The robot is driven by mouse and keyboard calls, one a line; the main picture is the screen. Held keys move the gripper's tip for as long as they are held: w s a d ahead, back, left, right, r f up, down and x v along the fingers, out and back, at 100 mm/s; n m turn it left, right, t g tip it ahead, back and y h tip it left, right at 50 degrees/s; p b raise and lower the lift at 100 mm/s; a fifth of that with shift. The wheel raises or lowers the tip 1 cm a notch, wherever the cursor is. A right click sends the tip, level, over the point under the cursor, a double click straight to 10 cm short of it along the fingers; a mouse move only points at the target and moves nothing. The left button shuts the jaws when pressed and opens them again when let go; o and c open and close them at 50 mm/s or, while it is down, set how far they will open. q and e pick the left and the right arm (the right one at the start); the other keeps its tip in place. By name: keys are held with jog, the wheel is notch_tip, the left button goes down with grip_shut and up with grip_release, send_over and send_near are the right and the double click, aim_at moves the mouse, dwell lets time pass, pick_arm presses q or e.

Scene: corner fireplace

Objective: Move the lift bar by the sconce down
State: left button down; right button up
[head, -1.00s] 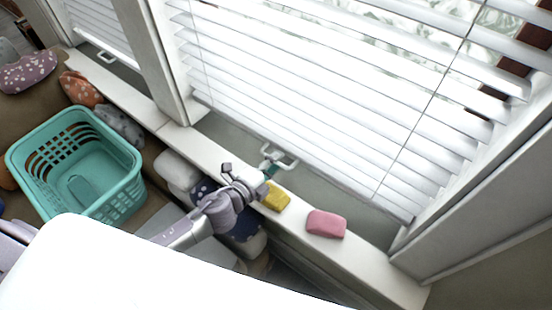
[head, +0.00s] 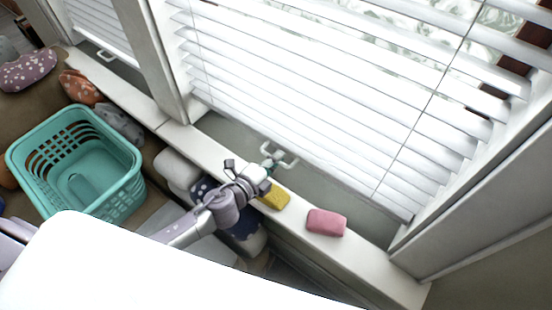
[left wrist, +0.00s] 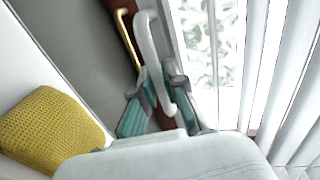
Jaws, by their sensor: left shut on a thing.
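The lift bar (head: 287,160) is a white handle at the bottom of the large window, just below the blinds in the head view. In the left wrist view the lift bar (left wrist: 152,50) runs as a curved white bar between my teal-padded fingers. My left gripper (head: 268,166) comes over the sill from the left and is shut on the bar; its fingertips also show in the left wrist view (left wrist: 162,100). My own wrist hides part of the grip. I see no sconce. My right gripper is not in view.
On the white sill (head: 372,262) lie a yellow sponge-like block (head: 277,197), close to my left gripper, and a pink block (head: 326,222). White slatted blinds (head: 320,90) hang over the window. A teal basket (head: 120,205) stands left, near cushions. A second window is at upper left.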

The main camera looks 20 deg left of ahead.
pick_arm(q)
notch_tip(320, 180, down, 5)
jog(key=b, duration=0.4)
jog(key=c, duration=1.2)
grip_release()
jog(key=shift+r, duration=0.1)
jog(key=shift+s+a, duration=0.25)
jog(key=shift+s, duration=0.4)
jog(key=v, duration=0.6)
jog(key=shift+s+a+r, duration=0.15)
jog(key=shift+s+r, duration=0.15)
